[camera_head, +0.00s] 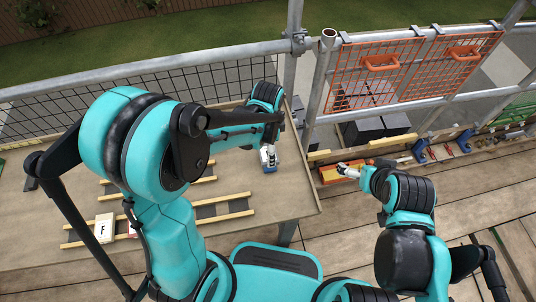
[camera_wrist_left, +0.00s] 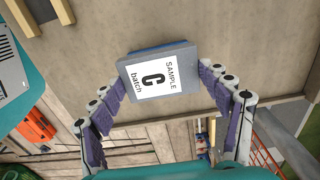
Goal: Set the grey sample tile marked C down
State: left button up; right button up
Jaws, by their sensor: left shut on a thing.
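The grey sample tile (camera_wrist_left: 131,73) has a white label reading SAMPLE, C, batch. In the left wrist view it lies between the purple-padded fingers of my left gripper (camera_wrist_left: 160,78), which is shut on it. A blue edge (camera_wrist_left: 160,46) shows just behind the tile. In the head view my left gripper (camera_head: 268,157) is low over the right end of the table, with a blue piece (camera_head: 270,169) under it. I cannot tell whether tile and table touch. My right gripper (camera_head: 350,171) is beyond the table's right edge, too small to read.
The wooden table (camera_head: 285,205) is bare around the left gripper. Wooden battens (camera_head: 222,199) and a white tile marked F (camera_head: 103,229) lie to the left. An orange mesh panel (camera_head: 375,72) hangs on the rail. An orange tray (camera_head: 330,174) stands near the right gripper.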

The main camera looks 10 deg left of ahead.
pick_arm(q)
jog(key=shift+f+b, duration=0.5)
jog(key=shift+f, duration=0.95)
jog(key=shift+f, duration=0.15)
jog(key=o, duration=1.3)
